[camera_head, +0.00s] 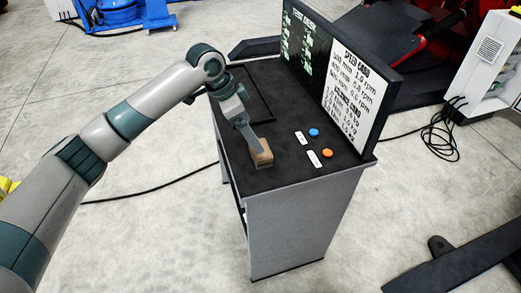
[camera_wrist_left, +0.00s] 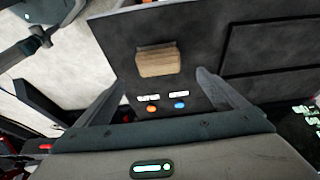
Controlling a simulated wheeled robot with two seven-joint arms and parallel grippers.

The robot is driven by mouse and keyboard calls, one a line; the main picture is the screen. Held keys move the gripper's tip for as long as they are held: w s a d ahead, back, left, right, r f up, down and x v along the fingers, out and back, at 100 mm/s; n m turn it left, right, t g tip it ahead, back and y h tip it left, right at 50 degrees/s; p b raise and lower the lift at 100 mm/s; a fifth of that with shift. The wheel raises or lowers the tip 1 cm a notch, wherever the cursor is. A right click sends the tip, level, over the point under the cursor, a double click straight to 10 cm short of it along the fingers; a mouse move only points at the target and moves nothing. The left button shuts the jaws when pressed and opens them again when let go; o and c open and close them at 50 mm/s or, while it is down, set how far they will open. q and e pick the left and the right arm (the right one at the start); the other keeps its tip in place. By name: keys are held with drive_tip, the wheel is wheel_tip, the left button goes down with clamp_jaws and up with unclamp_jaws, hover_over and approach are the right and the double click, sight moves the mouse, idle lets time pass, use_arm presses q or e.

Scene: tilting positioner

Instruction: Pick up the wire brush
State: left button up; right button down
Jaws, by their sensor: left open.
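The wire brush (camera_head: 264,159) is a small tan wooden block on the dark top of the console, near its front left edge. In the left wrist view the brush (camera_wrist_left: 158,61) shows its wooden side with a thin dark strip along one edge. My left gripper (camera_head: 256,145) reaches down to it from above, and one finger overlaps the brush in the head view. In the left wrist view the gripper (camera_wrist_left: 160,80) is open, with the brush ahead of the gap between its fingers. I cannot tell whether a finger touches it. My right gripper is in neither view.
The console top (camera_head: 285,175) also carries a blue button (camera_head: 314,132) and an orange button (camera_head: 327,153), each with a white label. A black-outlined area (camera_head: 268,104) lies behind the brush. An upright display panel (camera_head: 350,85) stands along the back right.

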sight(264, 160)
use_arm(q)
drive_tip(key=x, duration=0.3)
drive_tip(key=shift+d+f+p, duration=0.1)
drive_tip(key=shift+f+p, duration=0.05)
drive_tip(key=shift+p, duration=0.2)
drive_tip(key=shift+d+f, duration=0.1)
drive_tip(key=shift+f, duration=0.2)
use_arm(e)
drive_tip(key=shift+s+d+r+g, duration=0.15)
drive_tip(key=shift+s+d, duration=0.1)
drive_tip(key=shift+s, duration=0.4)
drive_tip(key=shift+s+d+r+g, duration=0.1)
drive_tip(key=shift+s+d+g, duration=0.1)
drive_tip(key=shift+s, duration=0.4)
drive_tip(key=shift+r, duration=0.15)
use_arm(q)
drive_tip(key=shift+d+f+p, duration=0.2)
drive_tip(key=shift+f+p, duration=0.4)
drive_tip(key=p+x, duration=0.1)
drive_tip(key=x, duration=0.2)
drive_tip(key=shift+d+f, duration=0.15)
drive_tip(key=shift+f, duration=0.3)
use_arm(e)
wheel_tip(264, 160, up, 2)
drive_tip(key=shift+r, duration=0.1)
use_arm(q)
drive_tip(key=shift+c, duration=0.3)
drive_tip(key=c, duration=1.2)
